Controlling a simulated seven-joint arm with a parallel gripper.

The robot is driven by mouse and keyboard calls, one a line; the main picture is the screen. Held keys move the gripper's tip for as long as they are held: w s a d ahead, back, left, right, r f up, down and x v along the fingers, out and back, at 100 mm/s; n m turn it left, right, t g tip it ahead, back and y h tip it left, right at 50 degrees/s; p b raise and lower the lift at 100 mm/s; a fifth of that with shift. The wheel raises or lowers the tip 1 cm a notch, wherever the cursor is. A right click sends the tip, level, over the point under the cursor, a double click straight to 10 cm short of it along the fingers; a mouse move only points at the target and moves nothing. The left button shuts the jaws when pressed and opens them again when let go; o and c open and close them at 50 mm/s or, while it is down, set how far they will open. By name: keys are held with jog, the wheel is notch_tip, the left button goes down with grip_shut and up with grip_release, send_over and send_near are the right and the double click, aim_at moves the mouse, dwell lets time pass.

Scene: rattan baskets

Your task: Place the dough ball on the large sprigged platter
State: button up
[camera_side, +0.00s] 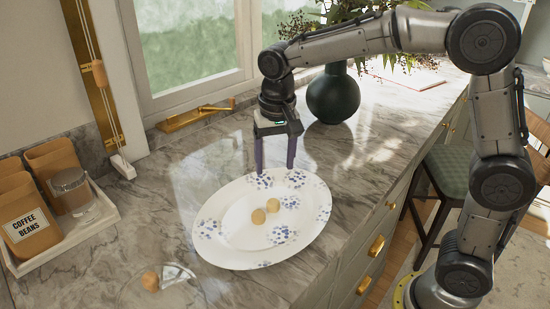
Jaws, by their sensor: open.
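The large white platter (230,250) with blue sprigs lies on the marble counter in the middle of the side view. Two small tan dough balls lie on it close together, one (258,216) at the left and one (273,205) at the right. Another tan ball (150,281) sits at the front left, on or in what looks like a clear glass dish (130,292). My gripper (275,170) points down above the platter's far edge, with its purple fingers apart and nothing between them. It is clear of the balls.
A pale wedge-shaped item (177,274) is beside the front-left ball. A white tray (75,239) with a coffee-beans box (30,222) and a glass (72,190) stands at the left. A dark green vase (333,96) stands behind my gripper.

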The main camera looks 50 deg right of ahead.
jog(key=s+d+n+t, duration=0.2)
jog(key=s+n, duration=0.1)
jog(key=s, duration=0.8)
jog(key=s+d+r+n+t, duration=0.1)
jog(key=s+d+n+t, duration=0.1)
jog(key=s, duration=1)
jog(key=shift+n+y, duration=0.4)
jog(key=shift+n, duration=0.5)
